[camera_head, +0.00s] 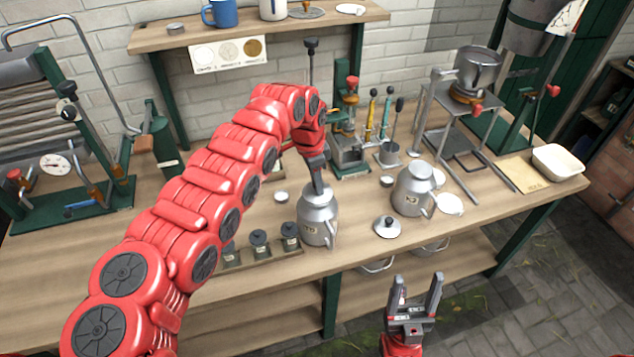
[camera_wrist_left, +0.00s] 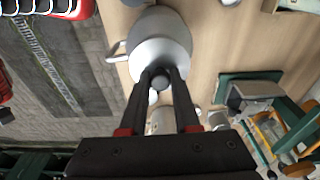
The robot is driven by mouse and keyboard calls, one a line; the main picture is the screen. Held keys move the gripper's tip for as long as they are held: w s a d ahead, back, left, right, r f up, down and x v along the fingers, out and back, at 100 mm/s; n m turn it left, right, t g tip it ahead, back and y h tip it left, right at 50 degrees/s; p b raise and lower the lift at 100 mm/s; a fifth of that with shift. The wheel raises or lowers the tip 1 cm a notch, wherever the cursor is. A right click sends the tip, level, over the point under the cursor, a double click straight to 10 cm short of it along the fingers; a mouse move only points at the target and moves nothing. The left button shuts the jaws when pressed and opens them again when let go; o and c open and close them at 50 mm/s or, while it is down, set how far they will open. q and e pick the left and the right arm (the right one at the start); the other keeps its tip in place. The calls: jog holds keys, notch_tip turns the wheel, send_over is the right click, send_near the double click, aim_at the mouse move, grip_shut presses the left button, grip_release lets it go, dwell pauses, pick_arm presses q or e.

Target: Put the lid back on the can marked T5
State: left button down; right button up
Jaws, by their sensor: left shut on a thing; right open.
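Two grey metal cans stand on the bench. The left can (camera_head: 318,222) has a small tag that seems to read T5, though the print is blurred; it also shows in the left wrist view (camera_wrist_left: 158,28). My left gripper (camera_head: 318,188) points down at its top. In the left wrist view the gripper (camera_wrist_left: 160,78) is shut on a small round grey knob (camera_wrist_left: 160,83), apparently a lid's. Whether that lid is seated or just above the mouth is hidden. My right gripper (camera_head: 415,300) is open and empty before the bench.
The right can (camera_head: 412,196) stands close to the loose lid. A white disc (camera_head: 451,204) lies beside it. A rack of small dark weights (camera_head: 260,240) sits left of the left can. A stand with a metal pot (camera_head: 478,68) and a white tray (camera_head: 558,161) are at the right.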

pick_arm(q)
jog(key=shift+b, duration=0.4)
dwell(0.4)
dwell(0.4)
jog(key=c, duration=0.6)
grip_release()
jog(key=shift+o, duration=0.4)
jog(key=o, duration=0.4)
jog(key=shift+o, duration=0.2)
jog(key=shift+r, duration=0.1)
jog(key=shift+r, duration=2.3)
jog(key=shift+r+p, duration=0.35)
jog(key=shift+r, duration=0.8)
